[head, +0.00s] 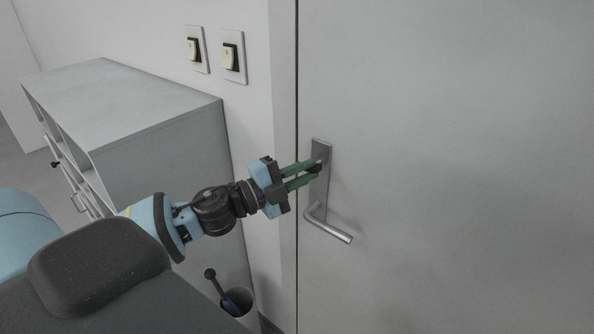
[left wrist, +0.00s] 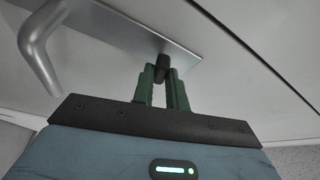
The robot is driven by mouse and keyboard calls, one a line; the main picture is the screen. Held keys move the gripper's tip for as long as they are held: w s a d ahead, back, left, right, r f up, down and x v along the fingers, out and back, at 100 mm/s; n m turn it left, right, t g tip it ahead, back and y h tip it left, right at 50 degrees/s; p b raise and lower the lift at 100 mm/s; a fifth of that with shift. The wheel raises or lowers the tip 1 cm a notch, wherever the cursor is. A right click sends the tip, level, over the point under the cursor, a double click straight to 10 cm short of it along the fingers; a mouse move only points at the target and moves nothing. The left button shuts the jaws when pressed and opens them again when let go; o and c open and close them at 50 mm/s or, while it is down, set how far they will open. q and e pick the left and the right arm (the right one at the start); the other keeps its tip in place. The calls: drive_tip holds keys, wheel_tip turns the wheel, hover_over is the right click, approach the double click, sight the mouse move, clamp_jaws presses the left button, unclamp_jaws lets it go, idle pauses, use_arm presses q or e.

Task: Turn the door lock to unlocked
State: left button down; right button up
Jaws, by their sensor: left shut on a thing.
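The door lock is a small dark knob (left wrist: 162,62) on the upper part of a metal plate on the grey door (head: 450,120). The plate (head: 321,150) also carries a silver lever handle (head: 330,228) below the knob. My left gripper (head: 316,169) reaches the plate from the left, and its green fingers are shut on the knob. In the left wrist view the fingertips (left wrist: 162,75) sit on both sides of the knob. The fingers partly hide the knob in the head view, and I cannot tell its turn angle. My right gripper is not in view.
Two light switches (head: 197,49) (head: 233,57) are on the wall left of the door frame. A grey cabinet (head: 130,100) stands at the left. A bin (head: 238,305) with a dark-handled item is on the floor below my arm. The door's right side is clear.

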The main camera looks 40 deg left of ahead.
use_arm(q)
drive_tip(key=shift+r+m+g, duration=0.2)
drive_tip(key=shift+m+g, duration=0.4)
drive_tip(key=shift+m, duration=1)
drive_tip(key=c, duration=1.4)
unclamp_jaws()
drive_tip(key=shift+s+f, duration=0.1)
drive_tip(key=shift+f, duration=0.05)
drive_tip(key=shift+s+a, duration=0.3)
drive_tip(key=shift+s, duration=0.25)
drive_tip(key=v, duration=0.6)
drive_tip(key=shift+s, duration=0.15)
